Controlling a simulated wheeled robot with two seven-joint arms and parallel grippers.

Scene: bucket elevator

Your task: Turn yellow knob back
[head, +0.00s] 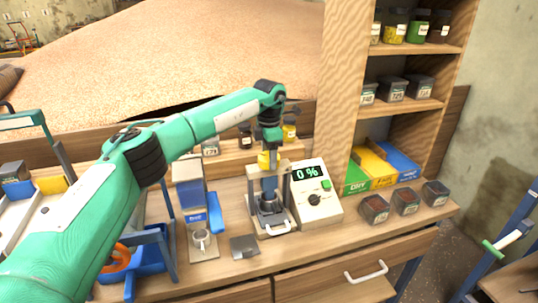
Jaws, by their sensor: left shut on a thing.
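The yellow knob (263,160) sits on top of a small grey press-like device (268,205) on the wooden workbench. My left gripper (270,150) points straight down from above and is shut on the yellow knob, partly hiding it. How far the knob is turned cannot be told. Right beside the device stands a beige meter box (315,205) with a display (307,171) reading 0 %, a dial and a green button. My right gripper is not in view.
A blue-and-grey machine with a white cup (201,240) stands left of the device. A dark square plate (244,246) lies in front. Several dark-filled containers (405,201) stand at the right, below green, yellow and blue bins (378,168). A wooden shelf post (342,90) rises behind.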

